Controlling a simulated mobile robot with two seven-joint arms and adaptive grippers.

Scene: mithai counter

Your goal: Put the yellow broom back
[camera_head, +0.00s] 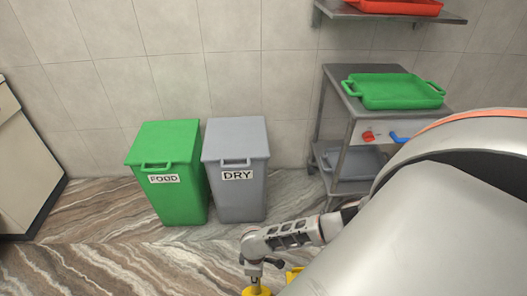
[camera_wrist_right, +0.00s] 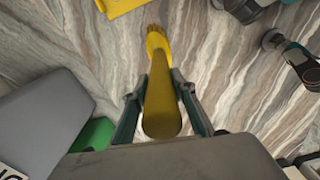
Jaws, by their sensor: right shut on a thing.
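The yellow broom shows in the right wrist view as a thick yellow handle (camera_wrist_right: 163,105) running away from the camera toward the floor, with bristle-like ends at its far end. My right gripper (camera_wrist_right: 160,88) has one finger on each side of the handle and is shut on it. In the head view only a small yellow piece of the broom (camera_head: 256,291) shows at the bottom edge, below my right gripper (camera_head: 254,278). The rest of it is cut off by the frame. My left gripper is not in view.
A green FOOD bin (camera_head: 180,200) and a grey DRY bin (camera_head: 238,200) stand against the tiled wall. A metal cart with a green tray (camera_head: 395,92) stands right of them. Another yellow piece (camera_wrist_right: 122,6) lies on the floor. The floor before the bins is clear.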

